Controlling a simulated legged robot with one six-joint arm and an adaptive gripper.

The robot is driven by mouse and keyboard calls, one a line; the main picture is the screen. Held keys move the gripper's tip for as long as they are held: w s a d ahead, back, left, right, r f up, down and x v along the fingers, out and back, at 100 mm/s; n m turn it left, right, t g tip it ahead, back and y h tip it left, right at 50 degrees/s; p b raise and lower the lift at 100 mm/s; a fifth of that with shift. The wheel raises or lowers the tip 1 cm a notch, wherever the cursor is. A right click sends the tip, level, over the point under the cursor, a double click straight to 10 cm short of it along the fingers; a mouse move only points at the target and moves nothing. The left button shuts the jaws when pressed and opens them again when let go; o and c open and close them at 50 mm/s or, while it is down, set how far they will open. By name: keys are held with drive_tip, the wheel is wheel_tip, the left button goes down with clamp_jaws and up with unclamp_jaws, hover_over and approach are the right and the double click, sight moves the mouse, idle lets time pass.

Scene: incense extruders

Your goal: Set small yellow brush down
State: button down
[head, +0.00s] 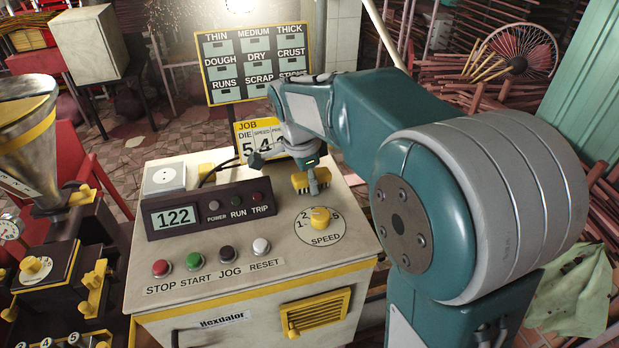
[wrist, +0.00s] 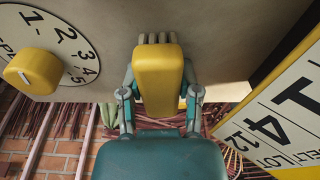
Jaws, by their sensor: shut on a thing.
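The small yellow brush (head: 309,181) is between the fingers of my gripper (head: 307,166), over the right back part of the control cabinet's top (head: 225,265). In the wrist view the brush's yellow block (wrist: 160,75) fills the space between the two fingers of my gripper (wrist: 160,95). Its grey bristles (wrist: 157,38) point away from my palm, toward the pale cabinet surface (wrist: 215,40). I cannot tell whether the bristles touch the surface. My arm hides part of the cabinet's right side.
The yellow SPEED knob (head: 320,216) is just in front of the brush. The JOB card (head: 258,140) stands behind it. A display box (head: 210,208) and several buttons sit left. A metal hopper (head: 25,150) stands far left. Bare cabinet top lies between the box and knob.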

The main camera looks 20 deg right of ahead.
drive_tip(key=shift+f, duration=0.2)
drive_tip(key=shift+c, duration=1.6)
unclamp_jaws()
